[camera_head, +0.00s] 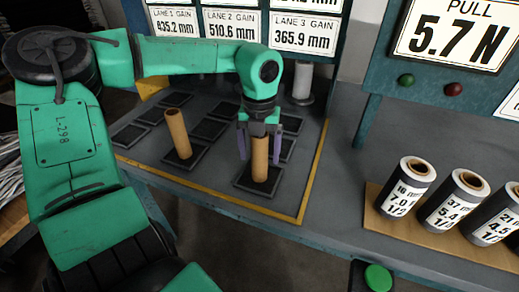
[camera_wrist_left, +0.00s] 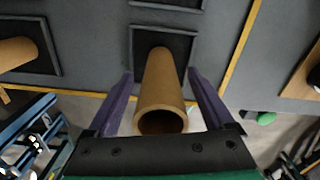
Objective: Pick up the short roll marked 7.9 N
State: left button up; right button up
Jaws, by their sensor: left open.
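Three short dark grey rolls with white labels stand on a wooden board at the right of the head view. The left one (camera_head: 407,187) has a label whose force figure starts with 7; its last digit is hard to read. The middle roll (camera_head: 454,201) reads about 5.4 and the right roll (camera_head: 497,216) about 4.5. My left gripper (camera_head: 259,150) is away to their left, open, with its fingers on either side of a brown cardboard tube (camera_head: 260,164). The tube also shows between the fingers in the left wrist view (camera_wrist_left: 160,95). My right gripper is out of view.
Another brown tube (camera_head: 177,133) stands on a dark pad to the left. Several dark square pads lie inside a yellow border line (camera_head: 313,175). A grey roll (camera_head: 302,82) stands behind. A sign (camera_head: 459,32) reads PULL 5.7 N. A green button (camera_head: 378,277) is in front.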

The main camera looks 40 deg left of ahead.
pick_arm(q)
jog(key=shift+r, duration=0.1)
grip_shut()
jog(key=shift+r, duration=0.1)
